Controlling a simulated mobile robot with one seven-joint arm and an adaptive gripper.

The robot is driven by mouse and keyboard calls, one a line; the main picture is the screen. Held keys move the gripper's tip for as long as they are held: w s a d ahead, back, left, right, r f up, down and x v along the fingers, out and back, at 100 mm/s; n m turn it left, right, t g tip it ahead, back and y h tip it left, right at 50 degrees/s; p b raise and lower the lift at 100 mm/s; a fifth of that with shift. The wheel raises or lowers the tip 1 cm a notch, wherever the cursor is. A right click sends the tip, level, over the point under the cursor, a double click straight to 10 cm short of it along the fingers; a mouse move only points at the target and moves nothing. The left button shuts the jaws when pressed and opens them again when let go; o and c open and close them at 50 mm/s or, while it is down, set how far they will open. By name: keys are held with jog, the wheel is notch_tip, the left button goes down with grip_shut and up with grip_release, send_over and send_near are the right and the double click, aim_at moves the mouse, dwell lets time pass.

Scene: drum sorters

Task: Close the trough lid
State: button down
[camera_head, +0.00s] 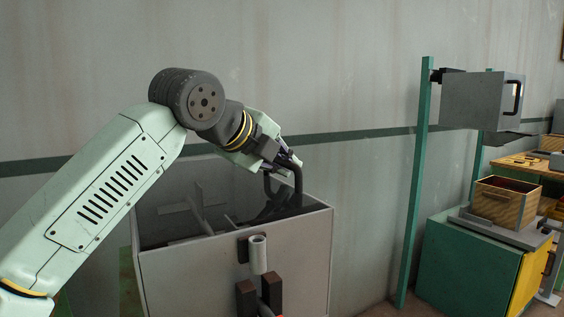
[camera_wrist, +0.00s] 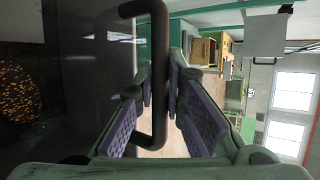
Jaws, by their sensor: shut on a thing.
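The trough is a grey box (camera_head: 235,265) at the centre bottom of the head view. Pale paddles (camera_head: 195,205) show in its dark upper part. My gripper (camera_head: 284,160) is above the trough's right side, shut on the lid's black handle (camera_head: 298,185). In the wrist view the handle (camera_wrist: 158,40) is a dark bar between the purple finger pads of my gripper (camera_wrist: 163,90). A dark, glossy panel, seemingly the lid (camera_wrist: 90,90), fills the left of that view. My arm and gripper hide part of the lid, and its exact angle is hard to tell.
A grey roller and dark brackets (camera_head: 258,255) are on the trough's front. To the right stand a green post (camera_head: 415,180), a raised grey box (camera_head: 482,100), a wooden crate (camera_head: 505,203) and a green cabinet (camera_head: 470,265). A wall (camera_head: 340,100) is close behind.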

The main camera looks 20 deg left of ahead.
jog(key=shift+f, duration=0.5)
jog(key=c, duration=1.7)
grip_release()
jog(key=shift+s+a, duration=0.1)
jog(key=shift+o, duration=0.2)
jog(key=v, duration=1.2)
jog(key=shift+r, duration=0.15)
